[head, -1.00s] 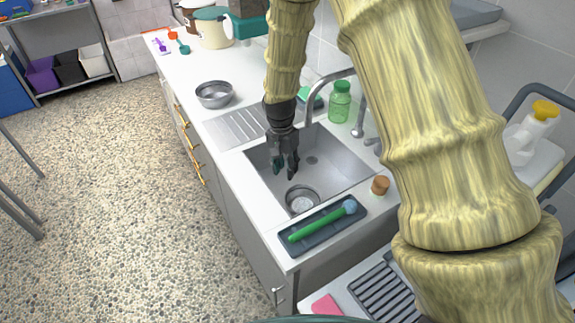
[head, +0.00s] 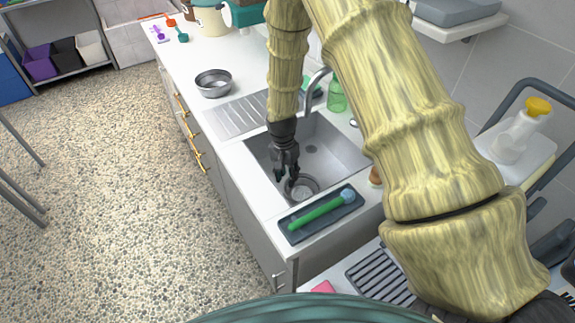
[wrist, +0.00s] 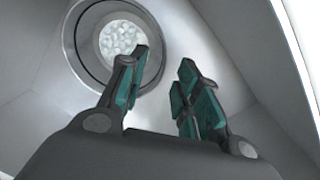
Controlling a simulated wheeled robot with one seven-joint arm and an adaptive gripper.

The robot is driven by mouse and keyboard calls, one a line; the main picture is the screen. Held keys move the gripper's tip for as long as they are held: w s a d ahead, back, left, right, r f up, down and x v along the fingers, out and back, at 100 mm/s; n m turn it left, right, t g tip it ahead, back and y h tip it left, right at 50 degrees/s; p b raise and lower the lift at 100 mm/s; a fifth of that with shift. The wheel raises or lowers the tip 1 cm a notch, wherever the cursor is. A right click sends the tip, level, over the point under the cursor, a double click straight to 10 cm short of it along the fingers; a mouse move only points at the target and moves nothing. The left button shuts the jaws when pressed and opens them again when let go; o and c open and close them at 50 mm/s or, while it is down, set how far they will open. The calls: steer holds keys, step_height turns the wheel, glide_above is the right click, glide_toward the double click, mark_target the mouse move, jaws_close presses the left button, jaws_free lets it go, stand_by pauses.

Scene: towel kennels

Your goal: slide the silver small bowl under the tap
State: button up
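A small silver bowl (head: 309,181) sits in the near part of the sink (head: 331,146), with something whitish and lumpy in it. In the wrist view the bowl (wrist: 72,42) is at the upper left, and my left finger overlaps its rim. My gripper (head: 286,180) points down into the sink at the bowl's left edge. Its fingers (wrist: 165,66) are apart with nothing between them. I cannot tell whether a finger touches the bowl. The curved silver tap (head: 312,86) rises at the sink's far side, partly hidden by my arm. A second, larger-looking silver bowl (head: 213,84) stands on the counter.
A dark tray (head: 298,232) with a green brush (head: 318,212) lies on the sink's near rim. A ribbed drainboard (head: 237,115) lies beyond the sink.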

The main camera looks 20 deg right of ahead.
steer(key=shift+f, duration=1.1)
steer(key=shift+c, duration=0.2)
jaws_close()
